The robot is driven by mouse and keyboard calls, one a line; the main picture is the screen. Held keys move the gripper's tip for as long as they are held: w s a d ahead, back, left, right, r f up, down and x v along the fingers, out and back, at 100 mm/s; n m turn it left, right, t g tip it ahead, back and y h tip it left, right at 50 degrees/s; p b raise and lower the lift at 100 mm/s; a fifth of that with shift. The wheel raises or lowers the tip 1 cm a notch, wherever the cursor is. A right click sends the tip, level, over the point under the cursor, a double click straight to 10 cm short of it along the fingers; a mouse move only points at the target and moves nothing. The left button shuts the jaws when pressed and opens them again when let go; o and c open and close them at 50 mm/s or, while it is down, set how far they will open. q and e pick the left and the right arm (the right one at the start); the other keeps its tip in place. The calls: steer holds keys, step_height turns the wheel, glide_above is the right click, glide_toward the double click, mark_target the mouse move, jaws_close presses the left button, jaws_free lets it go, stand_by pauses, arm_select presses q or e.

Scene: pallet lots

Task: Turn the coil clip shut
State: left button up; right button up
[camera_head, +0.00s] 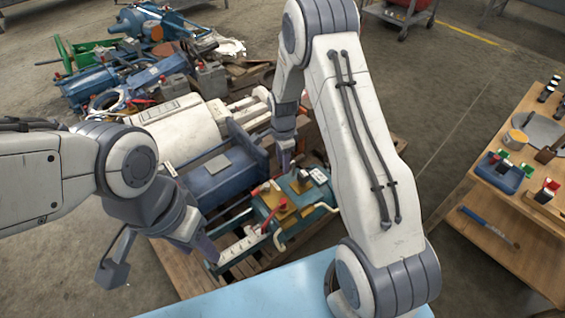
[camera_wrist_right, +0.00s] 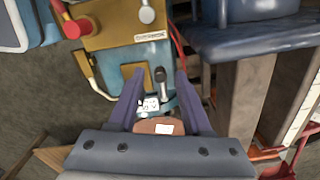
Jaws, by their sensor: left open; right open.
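A teal machine (camera_head: 292,228) with mustard plates and red handles sits on the pallet; it also shows in the right wrist view (camera_wrist_right: 115,72). I cannot tell for certain which part is the coil clip. A small black-knobbed lever (camera_wrist_right: 160,76) stands by a white label (camera_wrist_right: 149,104) on the machine's teal end, between the fingers of my right gripper (camera_wrist_right: 160,104). That gripper is open, over the machine's far side in the head view (camera_head: 287,165). The fingers show no clear contact. My left gripper (camera_head: 160,259) is open and empty, left of the machine.
A blue machine (camera_head: 222,175) and a white cylinder (camera_head: 185,138) lie close beside the teal machine. A wooden shelf (camera_head: 520,240) with tools stands at right. A light blue surface (camera_head: 260,293) is in front. Grey floor lies open between pallet and shelf.

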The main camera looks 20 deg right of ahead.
jaws_close()
steer(key=shift+r, duration=0.1)
steer(key=s+d+n+p, duration=0.1)
steer(key=n+p, duration=0.2)
steer(key=n, duration=0.2)
steer(key=s+d+n+p, duration=0.1)
steer(key=d+n+p, duration=0.1)
steer(key=n+p, duration=0.2)
steer(key=s+d+n+p, duration=0.1)
steer(key=n+p, duration=0.3)
steer(key=n, duration=0.1)
steer(key=shift+s+d+n, duration=0.1)
steer(key=shift+d+n, duration=0.05)
steer(key=shift+n, duration=0.25)
steer(key=shift+d+n+p, duration=0.25)
steer(key=shift+d+n, duration=0.05)
steer(key=shift+n, duration=0.45)
steer(key=shift+d+n+p, duration=0.2)
steer(key=shift+d+n, duration=0.05)
steer(key=shift+n, duration=0.5)
steer(key=shift+d, duration=0.1)
